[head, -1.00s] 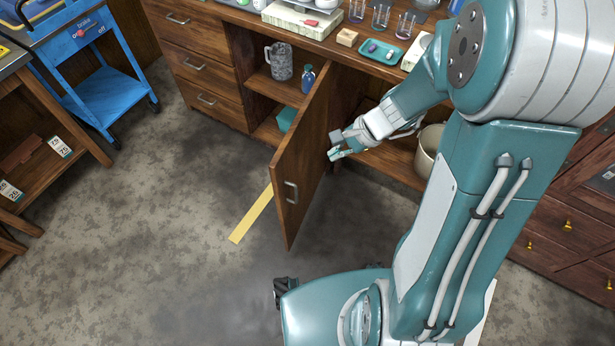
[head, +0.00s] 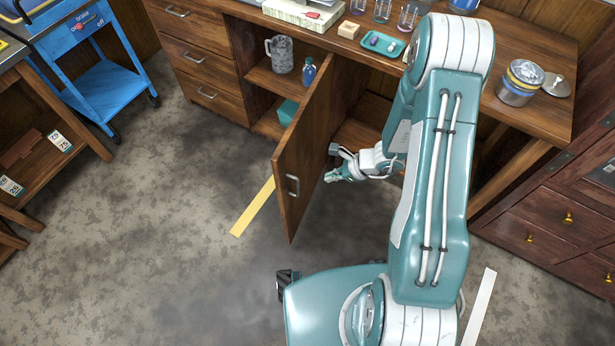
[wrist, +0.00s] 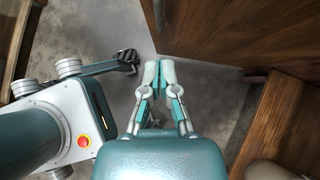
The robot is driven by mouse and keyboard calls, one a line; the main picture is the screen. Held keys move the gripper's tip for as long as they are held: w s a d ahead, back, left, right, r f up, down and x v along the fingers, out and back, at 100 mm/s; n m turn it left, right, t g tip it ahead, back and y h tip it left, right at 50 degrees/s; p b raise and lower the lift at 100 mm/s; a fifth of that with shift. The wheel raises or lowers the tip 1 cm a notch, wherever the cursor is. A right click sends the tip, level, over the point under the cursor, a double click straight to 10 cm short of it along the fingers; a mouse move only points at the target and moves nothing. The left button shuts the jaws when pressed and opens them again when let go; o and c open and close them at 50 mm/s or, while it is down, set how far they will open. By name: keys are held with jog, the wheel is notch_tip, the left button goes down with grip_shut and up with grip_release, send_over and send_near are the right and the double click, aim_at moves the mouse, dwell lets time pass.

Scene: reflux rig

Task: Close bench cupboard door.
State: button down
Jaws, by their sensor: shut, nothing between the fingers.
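The bench cupboard door (head: 303,150) is a brown wooden panel standing open, swung out from the bench, with a metal handle (head: 292,185) on its left face. My gripper (head: 328,165) is to the right of the door, on the face without the handle, near its middle. In the wrist view the gripper (wrist: 160,66) has its fingertips together and empty, with the door (wrist: 215,35) just ahead and to the right. I cannot tell whether the fingertips touch the door. The bench cupboard (head: 268,80) holds a grey mug (head: 281,54) and a blue bottle (head: 309,71).
A yellow strip (head: 253,206) lies on the floor left of the door. The floor (head: 170,210) there is otherwise clear. A blue cart (head: 105,85) stands at the far left. The bench top carries a teal tray (head: 382,44), glasses and metal tins (head: 520,82).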

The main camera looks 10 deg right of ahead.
jog(key=w+a+f, duration=0.2)
jog(key=a+f, duration=0.1)
jog(key=a, duration=0.3)
jog(key=shift+a, duration=0.3)
jog(key=shift+w, duration=0.1)
